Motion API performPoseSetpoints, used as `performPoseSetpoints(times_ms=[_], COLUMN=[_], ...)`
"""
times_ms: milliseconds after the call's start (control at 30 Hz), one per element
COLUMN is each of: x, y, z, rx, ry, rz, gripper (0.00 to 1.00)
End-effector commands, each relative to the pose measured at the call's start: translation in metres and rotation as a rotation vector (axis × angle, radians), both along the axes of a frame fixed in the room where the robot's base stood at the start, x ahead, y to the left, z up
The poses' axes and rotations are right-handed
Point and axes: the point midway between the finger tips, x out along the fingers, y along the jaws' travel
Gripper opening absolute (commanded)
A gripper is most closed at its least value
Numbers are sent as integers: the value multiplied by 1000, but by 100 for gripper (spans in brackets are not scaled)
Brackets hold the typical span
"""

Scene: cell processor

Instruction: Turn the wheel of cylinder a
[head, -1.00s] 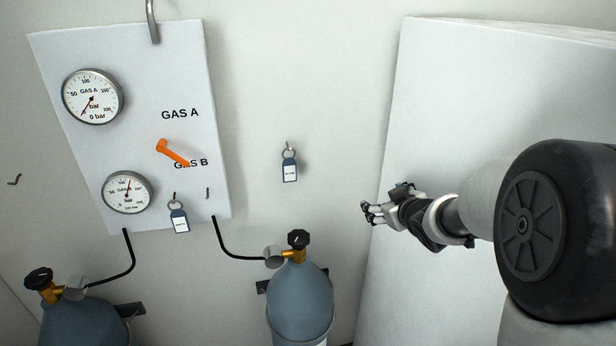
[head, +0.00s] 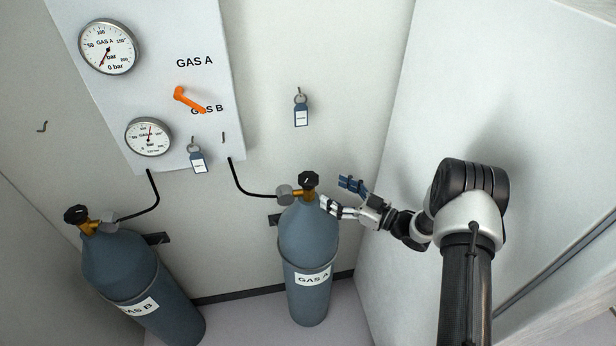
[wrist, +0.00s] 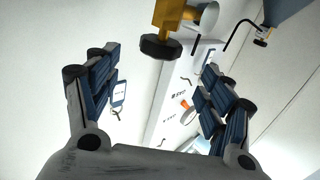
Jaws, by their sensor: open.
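Cylinder a (head: 308,236) is the blue-grey bottle labelled GAS A, standing upright by the wall in the head view. Its black wheel (head: 308,179) sits on top of a brass valve; it also shows in the wrist view (wrist: 159,48), beyond the fingers. My gripper (head: 335,193) is open and empty, just right of the wheel, its fingers pointing left toward it. In the wrist view the wheel lies ahead, in the gap between the two blue-padded fingers (wrist: 160,92). I see no contact with the wheel.
Cylinder b (head: 125,270), labelled GAS B, stands at the left. A wall panel (head: 225,130) carries two gauges, an orange lever (head: 188,99) and a hanging tag (head: 198,160). Another tag (head: 300,110) hangs behind the valve. A black hose (head: 245,187) runs left from the valve. A white wall stands at the right.

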Motion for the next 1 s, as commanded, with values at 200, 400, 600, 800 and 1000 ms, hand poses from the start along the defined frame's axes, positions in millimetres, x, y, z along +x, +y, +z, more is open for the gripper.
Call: performPoseSetpoints(times_ms=[200, 400, 600, 800, 1000], x=[22, 41, 51, 53, 53], y=[40, 70, 86, 88, 88], z=[-1, -1, 0, 0, 0], rx=[-1, -1, -2, -1, -2], ry=[-1, 0, 0, 2, 1], rz=[3, 1, -1, -3, -2], gripper=[74, 74, 74, 74, 70])
